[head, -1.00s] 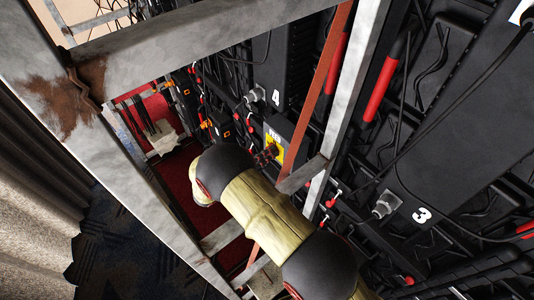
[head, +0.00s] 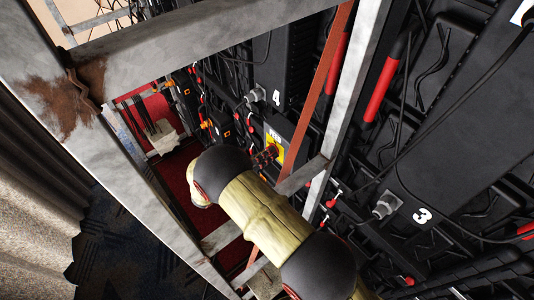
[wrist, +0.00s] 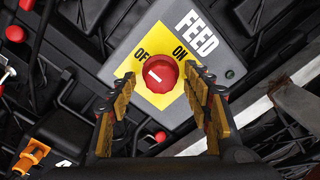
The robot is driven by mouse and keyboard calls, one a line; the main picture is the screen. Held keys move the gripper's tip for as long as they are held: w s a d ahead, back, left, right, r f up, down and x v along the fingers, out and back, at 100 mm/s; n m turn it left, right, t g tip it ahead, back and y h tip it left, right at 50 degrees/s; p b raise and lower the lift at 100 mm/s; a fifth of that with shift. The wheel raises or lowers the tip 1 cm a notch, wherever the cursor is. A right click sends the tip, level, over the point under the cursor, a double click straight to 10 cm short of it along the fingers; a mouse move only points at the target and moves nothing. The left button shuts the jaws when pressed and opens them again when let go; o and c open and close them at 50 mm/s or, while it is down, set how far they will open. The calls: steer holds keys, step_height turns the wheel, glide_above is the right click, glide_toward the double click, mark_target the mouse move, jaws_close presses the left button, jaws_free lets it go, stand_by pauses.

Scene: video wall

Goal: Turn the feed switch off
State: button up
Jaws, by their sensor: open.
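The feed switch is a red round knob (wrist: 160,74) with a white mark, on a yellow plate lettered OFF and ON. The white mark slants between the two words, its upper-left end toward OFF; I cannot tell which end is the pointer. The plate sits on a grey box (wrist: 218,72) lettered FEED, with a small green lamp at its right. In the wrist view, my gripper (wrist: 162,88) is open, one finger on either side of the knob; contact is not clear. In the head view, the yellow plate (head: 274,146) shows just beyond my gripper (head: 265,158), partly hidden.
A red-brown diagonal strap (head: 322,85) and a grey metal post (head: 347,95) stand right of the switch. A rusty frame beam (head: 180,45) crosses above my arm. Black panels numbered 4 and 3 with cables fill the right. A curtain (head: 35,215) hangs at left.

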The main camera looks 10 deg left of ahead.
steer(key=v, duration=0.6)
steer(key=shift+s+a, duration=0.25)
steer(key=shift+d, duration=0.1)
